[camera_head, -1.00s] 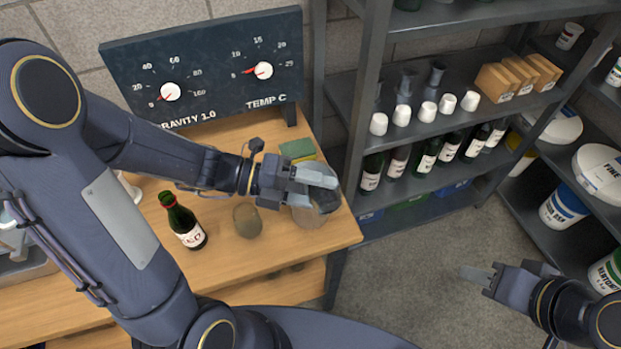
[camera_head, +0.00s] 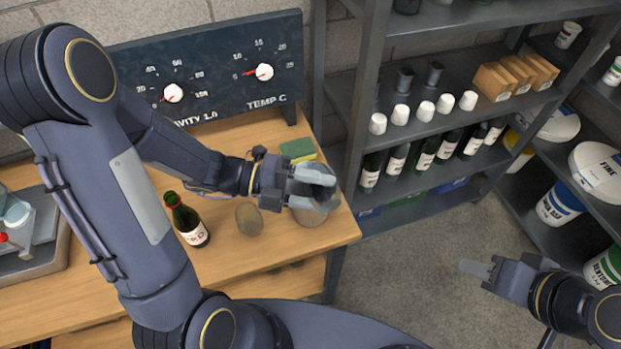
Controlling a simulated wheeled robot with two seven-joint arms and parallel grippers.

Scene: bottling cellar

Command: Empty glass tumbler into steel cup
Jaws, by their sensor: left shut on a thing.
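My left gripper (camera_head: 312,184) is shut on a greyish see-through vessel, which I take to be the glass tumbler (camera_head: 322,197). It is above the right end of the wooden bench and looks tilted. Its contents cannot be made out. Just below it stands a grey-beige vessel, probably the steel cup (camera_head: 312,240), partly hidden by the gripper and tumbler. Whether the two touch, or anything flows between them, I cannot tell. My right gripper (camera_head: 474,268) is out over the floor at the right, away from the bench; its finger gap does not show.
A small brownish rounded object (camera_head: 249,219) and a dark green bottle (camera_head: 187,221) stand left of the cup. A green and yellow sponge (camera_head: 298,150) lies behind. A gauge board (camera_head: 210,75) backs the bench (camera_head: 225,263). A metal shelf (camera_head: 352,150) stands close at the right.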

